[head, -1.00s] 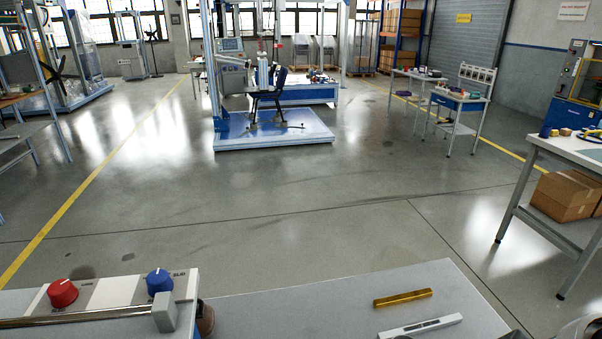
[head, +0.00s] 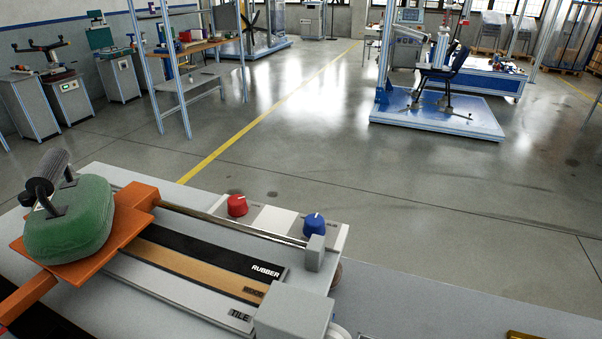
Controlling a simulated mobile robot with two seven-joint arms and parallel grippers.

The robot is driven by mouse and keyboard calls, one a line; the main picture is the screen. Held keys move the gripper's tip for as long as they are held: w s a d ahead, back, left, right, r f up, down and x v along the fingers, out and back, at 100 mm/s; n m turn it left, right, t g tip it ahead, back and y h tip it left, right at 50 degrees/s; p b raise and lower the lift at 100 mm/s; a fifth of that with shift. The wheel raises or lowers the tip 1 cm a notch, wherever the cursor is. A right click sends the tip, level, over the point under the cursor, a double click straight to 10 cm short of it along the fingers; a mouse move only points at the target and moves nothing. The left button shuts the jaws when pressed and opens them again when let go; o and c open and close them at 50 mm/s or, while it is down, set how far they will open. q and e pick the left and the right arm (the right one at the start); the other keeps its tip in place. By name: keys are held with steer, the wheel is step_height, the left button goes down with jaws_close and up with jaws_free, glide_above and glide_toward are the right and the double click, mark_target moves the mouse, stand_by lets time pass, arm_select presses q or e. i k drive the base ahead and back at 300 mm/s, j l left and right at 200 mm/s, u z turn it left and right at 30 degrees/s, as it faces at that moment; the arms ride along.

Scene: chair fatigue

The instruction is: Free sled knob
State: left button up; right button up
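A blue knob (head: 314,224) with a pale pointer mark stands at the right end of a white panel (head: 272,217). A red knob (head: 237,205) stands to its left on the same panel. The lettering beside the blue knob is too small to read now. In front, an orange sled plate (head: 135,215) carries a green block (head: 70,220) with a dark handle (head: 47,178) on top. The sled sits at the left end of the track, beside a metal rod (head: 240,223). Neither of my grippers shows, and nothing touches either knob.
Strips marked rubber (head: 225,262), wood (head: 190,265) and tile (head: 175,285) run along the bed. A grey block (head: 293,312) stands at their right end, and a small end block (head: 315,254) holds the rod.

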mark_target(237, 204)
steer(key=i+z, duration=0.1)
steer(key=i, duration=2.2)
steer(key=i+u, duration=0.1)
steer(key=u, duration=0.4)
steer(key=i+l+u, duration=0.1)
steer(key=u, duration=0.35)
steer(key=i+l+u, duration=0.1)
steer(key=u, duration=0.4)
steer(key=l+u, duration=0.2)
steer(key=u, duration=0.75)
steer(key=l+u, duration=0.1)
steer(key=u, duration=0.8)
steer(key=l+u, duration=0.1)
steer(key=u, duration=0.75)
steer(key=l+u, duration=0.1)
steer(key=u, duration=0.8)
steer(key=k+u, duration=0.1)
steer(key=u, duration=0.35)
